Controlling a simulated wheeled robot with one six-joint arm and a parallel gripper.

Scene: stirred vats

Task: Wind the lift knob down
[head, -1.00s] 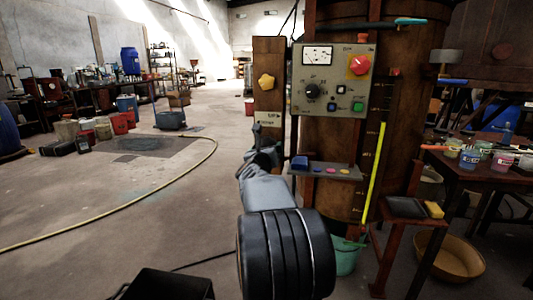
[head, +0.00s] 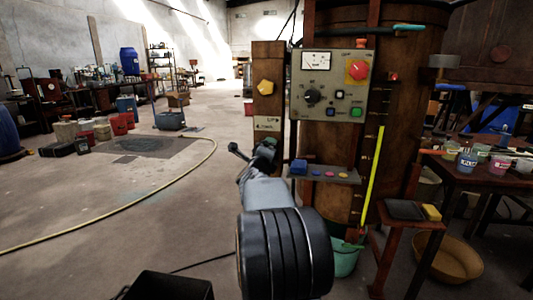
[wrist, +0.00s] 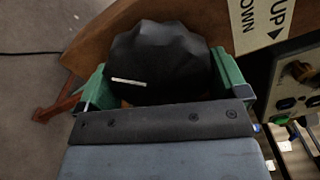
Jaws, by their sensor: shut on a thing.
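The lift knob is a black, lobed knob (wrist: 160,55) with a short white line on its face, seen close up in the wrist view. My gripper (wrist: 159,68) has its green fingers on either side of the knob and is shut on it. The white line lies nearly level, left of the knob's middle. An UP/DOWN label (wrist: 262,18) with an arrow is on the wood beside the knob. The label also shows on the post in the head view (head: 267,123), just above my gripper (head: 263,152). My gripper hides the knob in the head view.
A yellow star knob (head: 264,88) sits higher on the same post. A grey control panel (head: 330,84) with a red button is to the right, above a small shelf (head: 325,175). A green bucket (head: 345,257) stands below. The floor at left is open, crossed by a yellow hose (head: 180,182).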

